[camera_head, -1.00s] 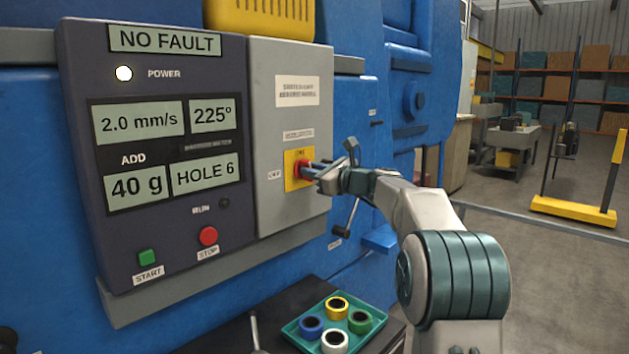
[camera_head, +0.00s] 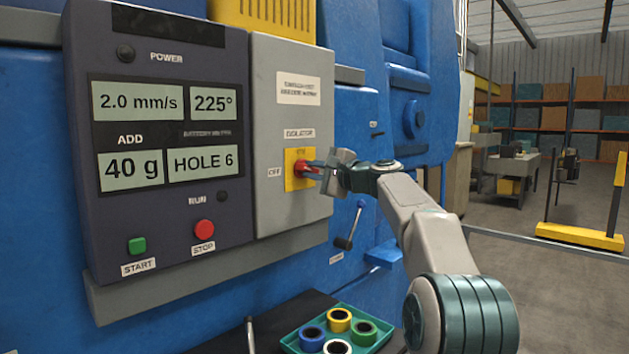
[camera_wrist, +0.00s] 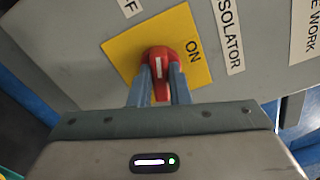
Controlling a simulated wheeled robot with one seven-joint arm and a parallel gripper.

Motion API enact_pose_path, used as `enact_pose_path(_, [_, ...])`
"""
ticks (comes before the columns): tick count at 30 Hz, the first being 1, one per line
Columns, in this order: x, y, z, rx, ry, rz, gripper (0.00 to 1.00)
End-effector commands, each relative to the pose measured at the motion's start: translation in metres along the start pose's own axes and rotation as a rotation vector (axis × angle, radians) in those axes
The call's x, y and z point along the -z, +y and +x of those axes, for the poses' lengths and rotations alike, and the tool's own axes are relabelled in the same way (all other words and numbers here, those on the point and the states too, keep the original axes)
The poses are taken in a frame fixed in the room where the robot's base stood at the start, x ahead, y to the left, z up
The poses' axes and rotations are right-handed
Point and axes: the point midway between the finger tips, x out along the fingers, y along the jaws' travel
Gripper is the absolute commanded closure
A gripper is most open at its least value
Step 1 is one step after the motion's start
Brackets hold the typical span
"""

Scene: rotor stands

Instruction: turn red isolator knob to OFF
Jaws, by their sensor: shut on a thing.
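The red isolator knob (camera_head: 301,168) sits on a yellow plate (camera_head: 291,182) on the grey panel. ON is printed above the knob and the OFF label (camera_head: 274,172) is at its left. My gripper (camera_head: 315,170) reaches in from the right and is shut on the knob. In the wrist view, the gripper's two fingers (camera_wrist: 160,88) lie on either side of the red knob (camera_wrist: 160,56). The knob's white mark runs roughly crosswise to the direction of the ON label (camera_wrist: 193,50), along the panel's OFF side line. Part of the knob is hidden between the fingers.
The dark control panel (camera_head: 160,215) has lit displays, but its top display (camera_head: 155,22) and power lamp (camera_head: 125,52) are dark. A green tray (camera_head: 291,343) with coloured rings stands below.

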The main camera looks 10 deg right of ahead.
Motion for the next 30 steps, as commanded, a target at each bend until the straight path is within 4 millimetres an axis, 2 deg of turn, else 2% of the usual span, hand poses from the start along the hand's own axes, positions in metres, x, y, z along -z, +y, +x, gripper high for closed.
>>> enact_pose_path(13, [0.0014, 0.0024, -0.0004, 0.002, 0.001, -0.289, 1.0])
enact_pose_path(30, [0.0011, 0.0015, -0.0005, 0.0, 0.002, -0.361, 1.0])
